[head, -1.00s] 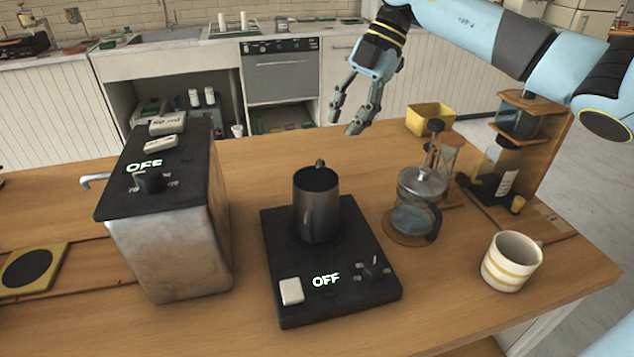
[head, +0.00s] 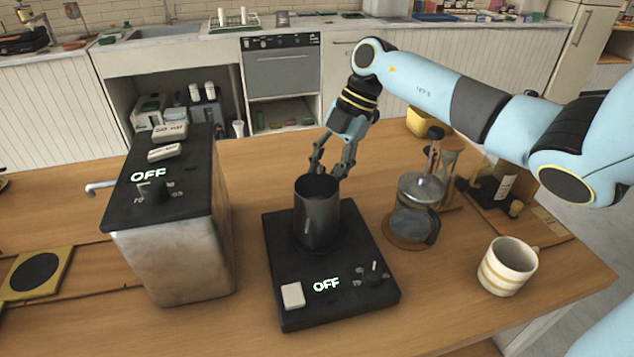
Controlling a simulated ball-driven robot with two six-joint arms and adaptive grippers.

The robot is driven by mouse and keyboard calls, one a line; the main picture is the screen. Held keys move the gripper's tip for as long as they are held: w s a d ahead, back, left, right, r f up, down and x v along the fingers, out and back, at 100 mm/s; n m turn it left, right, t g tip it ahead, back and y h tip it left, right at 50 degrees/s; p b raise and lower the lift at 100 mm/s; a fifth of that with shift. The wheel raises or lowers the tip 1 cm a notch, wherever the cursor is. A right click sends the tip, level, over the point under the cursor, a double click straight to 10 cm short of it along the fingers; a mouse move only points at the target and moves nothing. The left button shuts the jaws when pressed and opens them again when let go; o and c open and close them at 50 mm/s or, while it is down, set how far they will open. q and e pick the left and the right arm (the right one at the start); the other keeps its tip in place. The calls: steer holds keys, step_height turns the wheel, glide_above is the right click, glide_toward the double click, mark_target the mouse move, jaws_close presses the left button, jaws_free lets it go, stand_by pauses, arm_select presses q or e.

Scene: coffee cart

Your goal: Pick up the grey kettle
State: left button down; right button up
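The grey kettle (head: 318,220), a dark cylindrical pot with an open top, stands upright on the black hot plate (head: 375,297), towards its back. The hot plate shows OFF. My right gripper (head: 327,174) reaches down from behind to the kettle's far rim. Its two fingers are apart, and their tips are at or just behind the rim. The far side of the kettle is hidden, so I cannot tell whether the fingers touch it. My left gripper is not in view.
A metal boiler (head: 175,255) marked OFF stands left of the hot plate. A glass press (head: 415,212) and a striped mug (head: 508,266) stand to the right. A yellow container (head: 418,122) sits behind, partly hidden by my arm. Bare wood lies between boiler and hot plate.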

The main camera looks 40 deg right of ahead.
jaws_close()
steer(key=shift+r, duration=0.1)
stand_by(0.5)
